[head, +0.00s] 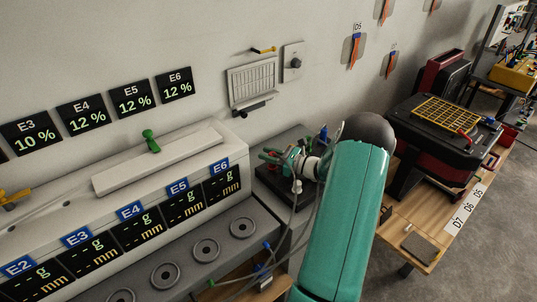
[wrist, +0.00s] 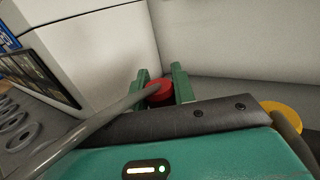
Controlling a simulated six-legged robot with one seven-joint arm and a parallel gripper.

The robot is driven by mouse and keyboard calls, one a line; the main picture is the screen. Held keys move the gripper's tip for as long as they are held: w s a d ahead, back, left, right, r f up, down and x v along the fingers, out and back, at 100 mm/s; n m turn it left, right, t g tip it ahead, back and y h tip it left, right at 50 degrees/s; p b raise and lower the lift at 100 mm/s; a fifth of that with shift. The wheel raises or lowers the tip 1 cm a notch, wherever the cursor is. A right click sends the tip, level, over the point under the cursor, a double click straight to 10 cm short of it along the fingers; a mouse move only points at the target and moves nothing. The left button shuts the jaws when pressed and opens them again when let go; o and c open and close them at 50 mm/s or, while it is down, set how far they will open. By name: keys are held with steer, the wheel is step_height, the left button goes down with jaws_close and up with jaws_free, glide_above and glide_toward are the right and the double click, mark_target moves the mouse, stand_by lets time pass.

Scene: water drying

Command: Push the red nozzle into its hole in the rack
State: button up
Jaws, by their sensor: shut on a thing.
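In the wrist view, a red nozzle (wrist: 160,90) sits between the two green fingers of my gripper (wrist: 160,86), which is shut on it. A grey hose (wrist: 110,118) crosses in front of the nozzle and runs to the lower left. In the head view, my gripper (head: 280,156) is small and partly hidden by its wrist, close to the wall above a dark box (head: 272,188). The nozzle cannot be made out clearly there. I cannot tell which part is the rack, and the hole is not visible in either view.
A white machine with display panels (head: 145,235) stands left of my gripper, with round grey discs (head: 206,250) in front. A blue-ended hose (head: 266,246) lies below. At right, a wooden bench (head: 445,205) holds a dark case with a yellow grid (head: 450,113).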

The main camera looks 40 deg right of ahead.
steer(key=shift+s+a+f, duration=0.15)
steer(key=shift+s+f, duration=0.05)
steer(key=shift+f, duration=0.7)
steer(key=o, duration=1.1)
steer(key=shift+c, duration=0.2)
steer(key=r, duration=0.4)
steer(key=shift+w+d+r, duration=0.2)
steer(key=shift+d, duration=0.15)
steer(key=s+a+r, duration=0.9)
steer(key=s+r, duration=0.1)
steer(key=shift+s, duration=0.4)
steer(key=shift+r, duration=0.1)
